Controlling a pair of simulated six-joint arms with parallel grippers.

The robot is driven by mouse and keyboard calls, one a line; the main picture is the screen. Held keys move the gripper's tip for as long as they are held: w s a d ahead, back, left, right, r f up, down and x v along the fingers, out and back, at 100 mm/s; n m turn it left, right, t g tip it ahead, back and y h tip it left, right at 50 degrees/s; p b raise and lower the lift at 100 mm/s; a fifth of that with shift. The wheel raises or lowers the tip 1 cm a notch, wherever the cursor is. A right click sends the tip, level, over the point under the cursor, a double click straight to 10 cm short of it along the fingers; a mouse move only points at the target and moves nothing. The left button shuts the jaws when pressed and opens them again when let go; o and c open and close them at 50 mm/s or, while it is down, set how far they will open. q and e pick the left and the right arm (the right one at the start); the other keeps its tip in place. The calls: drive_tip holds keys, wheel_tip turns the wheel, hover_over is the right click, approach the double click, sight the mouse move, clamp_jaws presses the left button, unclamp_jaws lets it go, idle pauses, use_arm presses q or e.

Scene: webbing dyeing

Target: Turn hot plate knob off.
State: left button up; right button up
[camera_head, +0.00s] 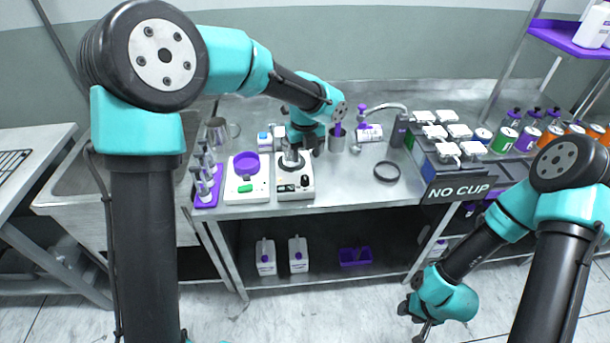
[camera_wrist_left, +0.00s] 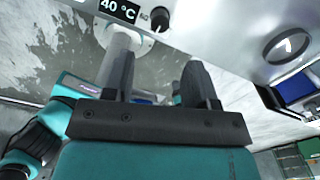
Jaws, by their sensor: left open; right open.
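The white hot plate (camera_head: 294,190) stands on the steel bench, left of the middle in the head view. In the left wrist view its front shows a dark display (camera_wrist_left: 118,9) reading 40 °C and a black knob (camera_wrist_left: 160,19) beside it. My left gripper (camera_head: 303,147) is over the rear part of the hot plate in the head view. In the wrist view its two dark fingers (camera_wrist_left: 160,68) are apart, and the knob lies beyond them, with no contact visible. My right gripper (camera_head: 424,330) hangs low at the front right, away from the hot plate; its fingers are partly out of frame.
A scale (camera_head: 238,191) with a purple dish (camera_head: 245,164) stands close to the hot plate's left. A purple rack of bottles (camera_head: 208,196) is further left. The bench front between hot plate and ring is clear.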

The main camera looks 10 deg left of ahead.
sight(305, 177)
use_arm(q)
wheel_tip(305, 177, down, 9)
drive_tip(key=shift+f, duration=0.1)
idle(0.3)
drive_tip(key=c, duration=0.9)
drive_tip(key=shift+n, duration=0.5)
drive_tip(key=n, duration=1.1)
